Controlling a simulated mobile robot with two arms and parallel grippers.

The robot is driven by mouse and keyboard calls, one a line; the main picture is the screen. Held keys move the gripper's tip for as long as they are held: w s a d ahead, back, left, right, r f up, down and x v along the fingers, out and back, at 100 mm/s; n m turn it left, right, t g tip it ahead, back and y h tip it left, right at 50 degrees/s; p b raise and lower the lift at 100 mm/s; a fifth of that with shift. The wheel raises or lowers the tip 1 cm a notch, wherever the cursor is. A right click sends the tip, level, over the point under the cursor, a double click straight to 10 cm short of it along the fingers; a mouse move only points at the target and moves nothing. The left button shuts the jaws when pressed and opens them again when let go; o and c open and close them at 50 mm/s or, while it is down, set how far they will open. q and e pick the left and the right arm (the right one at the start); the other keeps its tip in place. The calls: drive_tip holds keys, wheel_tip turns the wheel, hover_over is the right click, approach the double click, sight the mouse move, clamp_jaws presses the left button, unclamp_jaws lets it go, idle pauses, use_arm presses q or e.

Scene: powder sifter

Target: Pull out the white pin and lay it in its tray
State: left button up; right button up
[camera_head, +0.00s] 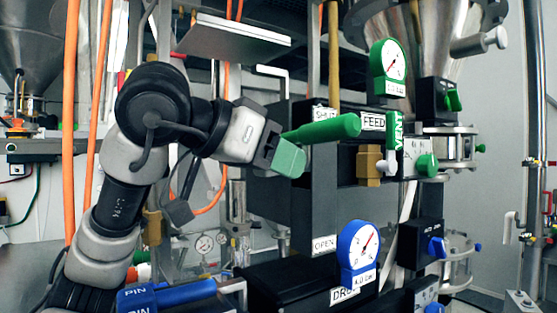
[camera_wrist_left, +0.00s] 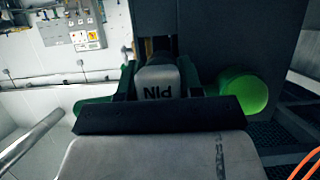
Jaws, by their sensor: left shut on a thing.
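The white pin (camera_wrist_left: 158,82), a pale block lettered PIN, sits between the green fingers of my left gripper in the left wrist view. In the head view, my left gripper (camera_head: 287,158) is shut at the dark left side of the black housing (camera_head: 318,195), just below a green cylindrical handle (camera_head: 330,129). The pin is hidden there behind the fingers. The handle also shows right of the fingers in the left wrist view (camera_wrist_left: 243,93). I cannot tell how deep the pin sits in the housing. I cannot make out a white pin's tray. My right gripper is out of view.
Blue parts lettered PIN (camera_head: 165,294) lie at the lower left, partly cut off by the frame. A green gauge (camera_head: 388,62) stands above the housing and a blue gauge (camera_head: 358,250) below it. Orange hoses (camera_head: 70,120) hang at the left.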

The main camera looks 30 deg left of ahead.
use_arm(q)
drive_tip(key=shift+s+a, duration=0.15)
drive_tip(key=shift+s, duration=0.1)
drive_tip(key=shift+c, duration=0.2)
drive_tip(key=shift+s+a, duration=0.1)
drive_tip(key=shift+s, duration=0.2)
drive_tip(key=shift+s+a, duration=0.25)
drive_tip(key=shift+s, duration=0.3)
drive_tip(key=shift+s+a, duration=0.2)
drive_tip(key=shift+s, duration=0.35)
drive_tip(key=shift+s+a, duration=0.2)
drive_tip(key=shift+s, duration=0.25)
drive_tip(key=shift+s+a+p, duration=0.1)
drive_tip(key=shift+s+a, duration=0.2)
drive_tip(key=shift+s, duration=0.4)
drive_tip(key=shift+s+a+p, duration=0.15)
drive_tip(key=shift+s+a, duration=0.15)
drive_tip(key=shift+s, duration=0.45)
drive_tip(key=shift+s+a+p, duration=0.1)
drive_tip(key=shift+s+a, duration=0.2)
drive_tip(key=shift+s, duration=0.4)
drive_tip(key=shift+s+a, duration=0.35)
drive_tip(key=shift+s, duration=0.55)
drive_tip(key=shift+s+a, duration=0.4)
drive_tip(key=shift+s, duration=0.55)
drive_tip(key=shift+s+a, duration=0.35)
drive_tip(key=shift+s, duration=0.55)
